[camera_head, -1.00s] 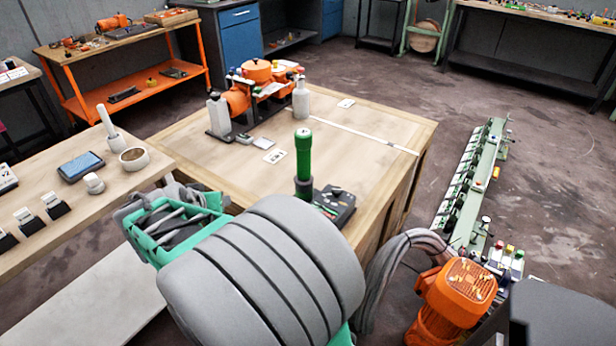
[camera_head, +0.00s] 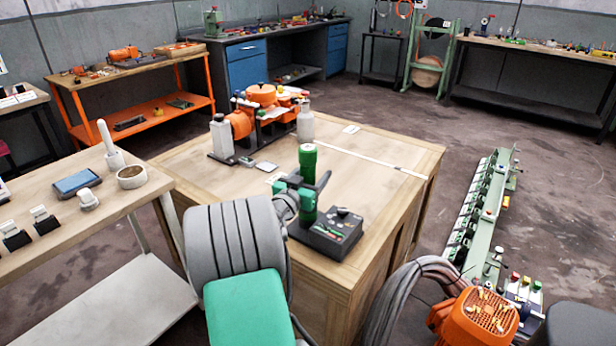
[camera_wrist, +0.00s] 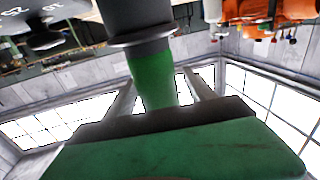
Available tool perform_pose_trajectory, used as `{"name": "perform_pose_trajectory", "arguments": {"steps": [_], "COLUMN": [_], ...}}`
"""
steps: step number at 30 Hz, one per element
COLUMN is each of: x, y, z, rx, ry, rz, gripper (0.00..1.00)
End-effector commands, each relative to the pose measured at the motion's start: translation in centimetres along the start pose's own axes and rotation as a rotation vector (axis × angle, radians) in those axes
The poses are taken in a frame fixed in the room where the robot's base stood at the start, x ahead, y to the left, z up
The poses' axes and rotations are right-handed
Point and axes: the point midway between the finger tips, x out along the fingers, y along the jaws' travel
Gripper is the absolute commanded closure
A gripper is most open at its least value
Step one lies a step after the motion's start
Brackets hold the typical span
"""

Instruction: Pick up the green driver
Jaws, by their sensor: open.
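The green driver (camera_head: 308,162) stands upright at the black tool holder (camera_head: 338,234) on the wooden table. Its lower part is partly hidden by my gripper (camera_head: 307,187) in the head view. My gripper is open, with its fingers at either side of the driver's green handle. In the wrist view the green driver (camera_wrist: 152,78) shows between the two fingers of my gripper (camera_wrist: 160,90), with gaps at its sides. I cannot tell whether either finger touches it.
The wooden table (camera_head: 375,190) also holds an orange machine (camera_head: 262,97) and two pale bottles (camera_head: 221,136) behind the driver. A side bench (camera_head: 60,235) stands at the left. An orange motor (camera_head: 475,318) is at the lower right. The table's right part is mostly clear.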

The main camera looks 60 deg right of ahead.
Motion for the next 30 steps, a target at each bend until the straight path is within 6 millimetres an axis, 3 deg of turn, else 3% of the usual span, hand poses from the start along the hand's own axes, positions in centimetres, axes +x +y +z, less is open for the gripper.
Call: {"name": "perform_pose_trajectory", "arguments": {"steps": [2, 25, 30], "x": [-0.03, -0.08, -0.09], "y": [-0.02, -0.03, -0.03], "z": [0.01, 0.02, 0.03], "rx": [0.000, 0.000, 0.000], "ry": [0.000, -0.001, -0.001], "rz": [0.000, 0.000, 0.000], "gripper": [0.37, 1.00, 1.00]}}
